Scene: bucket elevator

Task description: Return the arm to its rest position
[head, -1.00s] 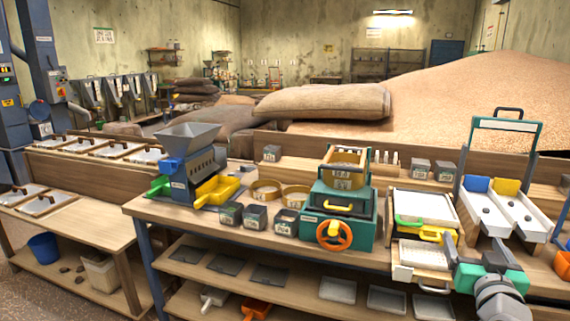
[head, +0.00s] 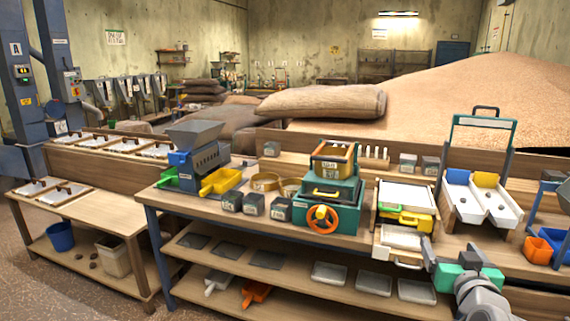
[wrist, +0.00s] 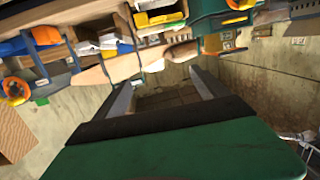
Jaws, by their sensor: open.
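My gripper (head: 432,250) is at the lower right of the head view, in front of the workbench and just right of the white-and-yellow tray unit (head: 406,212). In the wrist view its two grey fingers (wrist: 165,92) are spread apart with nothing between them. Past the fingers the wrist view shows wall and floor, with the bench things tilted along the top. My grey arm link shows at the bottom right of the head view, partly cut off by the frame edge.
The workbench (head: 155,197) holds a grey hopper machine (head: 194,135), a green box with an orange wheel (head: 329,202) and a two-channel white chute (head: 482,202). An orange bin (head: 538,250) is at the far right. Open floor (head: 60,290) lies at the lower left.

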